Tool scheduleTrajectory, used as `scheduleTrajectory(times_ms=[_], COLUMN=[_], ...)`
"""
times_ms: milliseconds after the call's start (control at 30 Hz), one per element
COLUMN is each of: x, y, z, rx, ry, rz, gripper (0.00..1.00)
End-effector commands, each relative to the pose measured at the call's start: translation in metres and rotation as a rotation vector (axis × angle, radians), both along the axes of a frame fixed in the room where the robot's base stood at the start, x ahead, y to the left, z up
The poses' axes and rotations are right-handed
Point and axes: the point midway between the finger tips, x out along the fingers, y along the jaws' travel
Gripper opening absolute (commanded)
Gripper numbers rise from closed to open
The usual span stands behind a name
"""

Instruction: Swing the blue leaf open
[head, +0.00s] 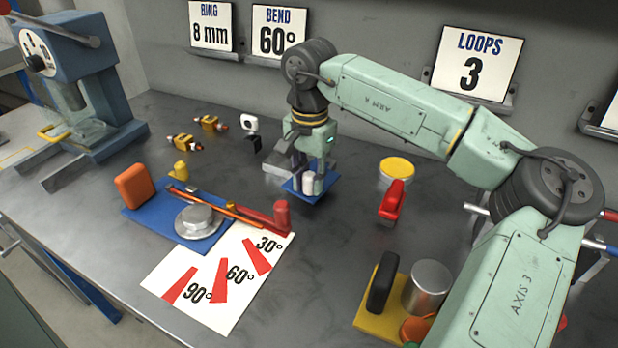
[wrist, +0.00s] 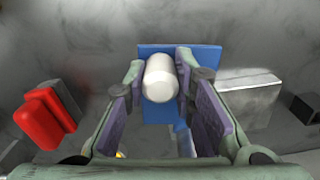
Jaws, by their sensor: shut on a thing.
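The blue leaf (head: 294,186) is a small flat blue plate under my gripper, beside a grey block. In the wrist view the blue leaf (wrist: 207,54) lies behind and below the fingertips. A pale cylinder (wrist: 160,80) stands at the leaf, and it also shows in the head view (head: 308,183). My gripper (wrist: 160,72) has its fingertips on both sides of this cylinder and is shut on it. The fingers hide part of the leaf, and I cannot see its hinge clearly.
The grey block (wrist: 245,92) sits close to the leaf. A red block-like piece (head: 393,200) and a yellow-topped tin (head: 397,168) stand to the right. A blue base plate (head: 135,211) with rods and an angle card (head: 217,277) lie left and front. Bare bench lies in front of the leaf.

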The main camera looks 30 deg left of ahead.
Motion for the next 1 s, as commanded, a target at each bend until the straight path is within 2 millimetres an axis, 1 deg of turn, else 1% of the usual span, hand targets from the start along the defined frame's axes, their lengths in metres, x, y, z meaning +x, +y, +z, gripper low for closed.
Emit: scheduleTrajectory(times_ms=[33, 67, 367, 633, 767, 867, 1000], x=[0.001, 0.001, 0.000, 0.000, 0.000, 0.001, 0.000], y=[0.000, 0.000, 0.000, 0.000, 0.000, 0.001, 0.001], z=[0.001, 0.001, 0.000, 0.000, 0.007, 0.022, 0.052], rx=[0.002, 0.002, 0.001, 0.000, 0.001, 0.002, 0.002], ry=[-0.001, -0.001, -0.001, 0.000, -0.001, -0.003, -0.004], rz=[-0.001, -0.001, -0.001, -0.001, -0.002, -0.003, -0.002], gripper=[0.00, 0.24, 0.44, 0.44, 0.44, 0.44, 0.44])
